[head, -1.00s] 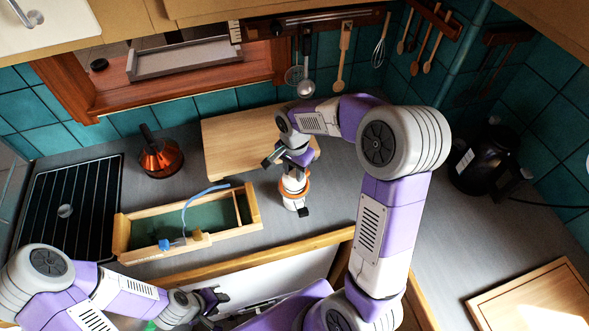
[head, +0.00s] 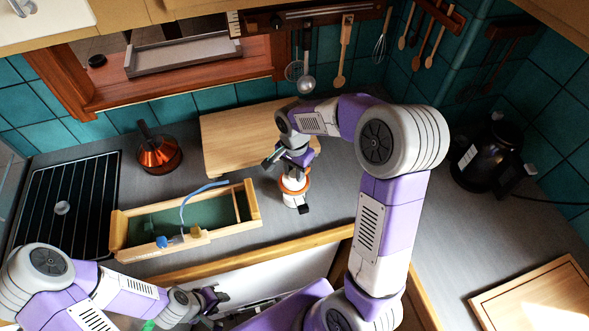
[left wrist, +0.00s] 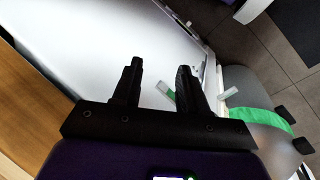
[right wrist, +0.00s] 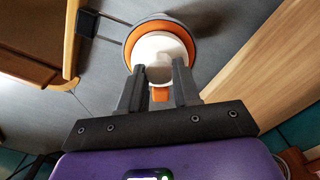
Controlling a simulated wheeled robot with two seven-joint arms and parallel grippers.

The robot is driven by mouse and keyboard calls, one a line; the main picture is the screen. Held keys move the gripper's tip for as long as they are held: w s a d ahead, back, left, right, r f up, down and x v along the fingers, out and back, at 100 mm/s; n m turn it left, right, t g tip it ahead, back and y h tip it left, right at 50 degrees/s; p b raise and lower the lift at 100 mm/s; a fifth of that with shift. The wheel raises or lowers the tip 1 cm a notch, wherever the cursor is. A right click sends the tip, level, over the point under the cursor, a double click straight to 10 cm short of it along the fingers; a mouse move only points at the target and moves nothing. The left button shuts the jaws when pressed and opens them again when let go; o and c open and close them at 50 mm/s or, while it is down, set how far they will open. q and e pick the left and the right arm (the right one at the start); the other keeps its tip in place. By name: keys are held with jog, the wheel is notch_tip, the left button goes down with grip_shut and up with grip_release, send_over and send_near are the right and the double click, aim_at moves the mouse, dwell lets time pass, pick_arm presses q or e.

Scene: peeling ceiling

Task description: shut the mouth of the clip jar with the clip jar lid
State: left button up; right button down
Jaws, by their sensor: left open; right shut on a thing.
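The clip jar (head: 293,199) stands on the grey counter in front of the wooden board, white with an orange ring near its top. My right gripper (head: 285,172) is directly above it, pointing down. In the right wrist view its fingers (right wrist: 158,82) are shut on the white clip jar lid (right wrist: 160,48). The lid is over the jar's mouth, with the orange ring (right wrist: 131,43) showing around it. I cannot tell whether lid and rim touch. My left gripper (head: 217,300) is open and empty, low at the front of the counter; its fingers (left wrist: 158,85) show apart.
A wooden crate (head: 120,230) with a blue tube is left of the jar. A cutting board (head: 225,140) lies behind it. A copper pot (head: 158,155) stands at back left, a black kettle (head: 487,155) at right. Counter right of my right arm is mostly clear.

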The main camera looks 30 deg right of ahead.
jog(key=shift+f, duration=0.2)
jog(key=c, duration=0.7)
grip_release()
jog(key=shift+r, duration=0.1)
jog(key=shift+r, duration=0.1)
notch_tip(320, 180, up, 8)
jog(key=shift+f+p, duration=0.25)
jog(key=shift+p, duration=0.05)
notch_tip(320, 180, up, 4)
jog(key=p, duration=0.3)
jog(key=shift+f, duration=0.1)
